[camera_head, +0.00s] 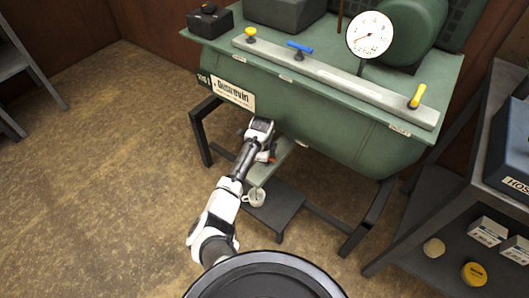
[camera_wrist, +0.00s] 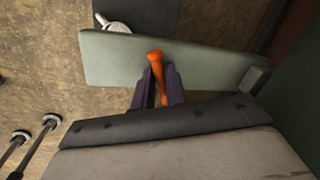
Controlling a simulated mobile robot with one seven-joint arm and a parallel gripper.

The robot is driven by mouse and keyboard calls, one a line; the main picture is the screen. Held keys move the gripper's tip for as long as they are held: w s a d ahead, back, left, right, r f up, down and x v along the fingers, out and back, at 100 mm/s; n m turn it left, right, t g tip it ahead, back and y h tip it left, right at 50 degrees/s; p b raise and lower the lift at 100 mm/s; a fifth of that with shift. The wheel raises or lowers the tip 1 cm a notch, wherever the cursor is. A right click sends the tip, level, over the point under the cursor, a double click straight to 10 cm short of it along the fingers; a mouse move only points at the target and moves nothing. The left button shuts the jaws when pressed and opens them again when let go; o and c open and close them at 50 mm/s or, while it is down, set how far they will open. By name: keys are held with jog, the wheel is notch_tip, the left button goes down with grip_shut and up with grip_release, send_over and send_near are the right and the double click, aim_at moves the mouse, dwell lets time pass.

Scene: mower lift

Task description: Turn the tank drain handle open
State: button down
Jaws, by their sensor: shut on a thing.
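The orange drain handle (camera_wrist: 156,58) stands between the two dark fingers of my gripper (camera_wrist: 159,72) in the wrist view. The fingers are shut on it, and its rounded end sticks out past them. The handle lies in front of a grey-green plate (camera_wrist: 110,62). The valve body behind the handle is hidden by my wrist.
A rail (camera_head: 330,75) with yellow and blue handles and a gauge (camera_head: 370,34) sit on top of the tank. A dark shelf (camera_head: 415,235) stands at right.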

jog(key=n+p, duration=0.1)
jog(key=n, duration=0.1)
jog(key=n+p, duration=0.1)
jog(key=n, duration=0.1)
jog(key=n+y+p, duration=0.1)
jog(key=n+p, duration=0.1)
jog(key=shift+s+d+r, duration=0.1)
jog(key=shift+s+d, duration=0.05)
jog(key=shift+s, duration=0.1)
jog(key=n+p, duration=0.1)
jog(key=n, duration=0.2)
jog(key=shift+d+n+y, duration=0.1)
jog(key=shift+n+y, duration=0.3)
jog(key=shift+s+n+g+p, duration=0.1)
jog(key=shift+n+g+p, duration=0.3)
jog(key=shift+n, duration=1.2)
jog(key=c, duration=1.4)
grip_release()
jog(key=shift+c, duration=0.2)
notch_tip(320, 180, up, 12)
jog(key=s+d, duration=0.1)
jog(key=d, duration=0.1)
jog(key=shift+f+p, duration=0.2)
jog(key=shift+p, duration=0.15)
jog(key=shift+s, duration=0.2)
